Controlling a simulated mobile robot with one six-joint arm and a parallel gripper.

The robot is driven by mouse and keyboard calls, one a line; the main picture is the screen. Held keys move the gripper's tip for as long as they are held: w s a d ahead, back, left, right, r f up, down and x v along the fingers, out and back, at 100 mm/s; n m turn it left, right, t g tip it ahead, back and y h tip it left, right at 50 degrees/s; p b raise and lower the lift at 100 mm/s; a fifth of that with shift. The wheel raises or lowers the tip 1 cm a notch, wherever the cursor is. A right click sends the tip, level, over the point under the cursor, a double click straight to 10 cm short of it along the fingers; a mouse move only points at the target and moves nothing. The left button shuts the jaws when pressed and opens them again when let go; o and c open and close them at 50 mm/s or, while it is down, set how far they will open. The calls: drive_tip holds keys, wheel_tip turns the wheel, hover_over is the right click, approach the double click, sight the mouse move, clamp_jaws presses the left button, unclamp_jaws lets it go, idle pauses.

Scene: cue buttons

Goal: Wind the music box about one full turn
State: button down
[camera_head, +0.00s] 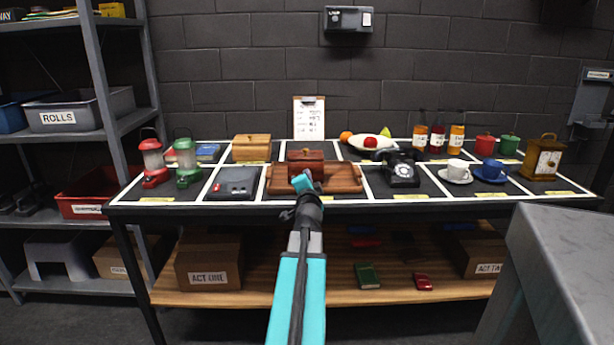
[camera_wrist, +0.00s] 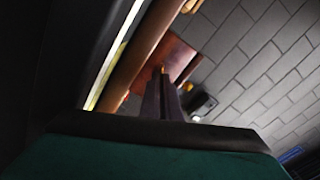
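A reddish-brown wooden box, which looks like the music box (camera_head: 306,153), stands at the middle of the table, behind or on a brown wooden tray (camera_head: 343,180). Its reddish side also shows in the wrist view (camera_wrist: 180,52). My gripper (camera_head: 302,183) is in front of the box, and its teal body hides part of the box and tray. In the wrist view, the two dark fingers (camera_wrist: 163,76) lie close together and point at the box. A small orange-brown bit shows at their tips. I cannot tell whether it is gripped. No winding handle is clear.
A grey device (camera_head: 234,183) is left of the tray and a black telephone (camera_head: 402,170) is right of it. A light wooden box (camera_head: 251,148) and a fruit plate (camera_head: 364,144) stand behind. A grey cabinet (camera_head: 560,265) is at the front right.

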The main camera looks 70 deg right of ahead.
drive_tip(key=m, duration=0.4)
drive_tip(key=shift+f+m+p, duration=0.1)
drive_tip(key=shift+m+p, duration=0.2)
drive_tip(key=shift+p, duration=0.05)
idle(0.3)
drive_tip(key=c, duration=2)
unclamp_jaws()
drive_tip(key=shift+a, duration=0.1)
